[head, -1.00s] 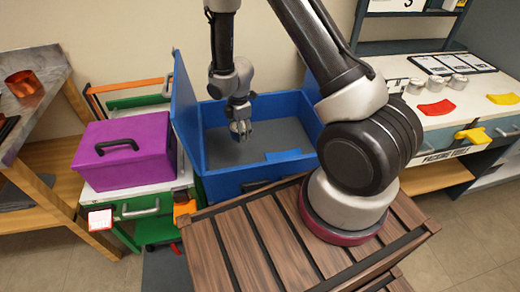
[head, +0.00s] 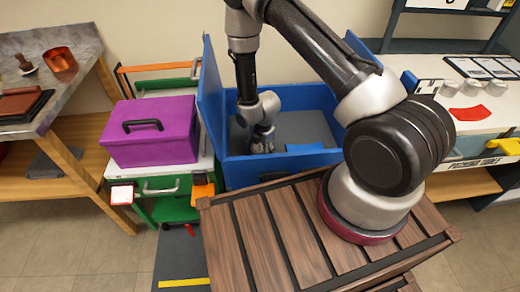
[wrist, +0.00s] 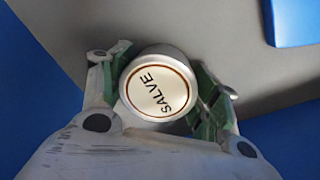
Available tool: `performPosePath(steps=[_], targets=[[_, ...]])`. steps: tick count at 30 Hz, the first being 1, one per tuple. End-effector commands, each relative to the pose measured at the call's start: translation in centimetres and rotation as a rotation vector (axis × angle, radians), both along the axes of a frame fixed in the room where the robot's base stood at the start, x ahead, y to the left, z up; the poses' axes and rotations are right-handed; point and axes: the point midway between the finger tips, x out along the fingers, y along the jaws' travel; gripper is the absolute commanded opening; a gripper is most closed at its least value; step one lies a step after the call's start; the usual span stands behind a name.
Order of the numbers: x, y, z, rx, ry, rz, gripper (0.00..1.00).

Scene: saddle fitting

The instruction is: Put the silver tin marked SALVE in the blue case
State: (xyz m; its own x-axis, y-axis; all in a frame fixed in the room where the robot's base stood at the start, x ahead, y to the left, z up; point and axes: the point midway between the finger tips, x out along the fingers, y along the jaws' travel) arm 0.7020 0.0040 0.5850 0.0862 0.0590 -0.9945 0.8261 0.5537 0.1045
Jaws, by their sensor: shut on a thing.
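The silver tin marked SALVE (wrist: 157,88) shows in the wrist view, lid facing the camera, between the two fingers of my gripper (wrist: 160,95). The fingers are shut on its sides. In the head view my gripper (head: 262,143) is down inside the open blue case (head: 240,172), toward its left side; the tin is hard to make out there. The case's grey floor (wrist: 235,75) lies beyond the tin in the wrist view. I cannot tell whether the tin touches that floor.
A purple box (head: 152,130) with a black handle stands left of the blue case. The case's raised lid (head: 210,95) is on its left side. On the right bench are several tins (head: 472,87) and a red piece (head: 470,114). A slatted wooden surface (head: 290,230) lies in front.

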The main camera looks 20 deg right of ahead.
Motion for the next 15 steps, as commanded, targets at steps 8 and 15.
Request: performPosePath(steps=[8,15], targets=[[0.02,0.00,-0.09,0.001,-0.001,-0.001,0.33],[0.02,0.00,-0.19,0.000,0.000,-0.001,0.84]])
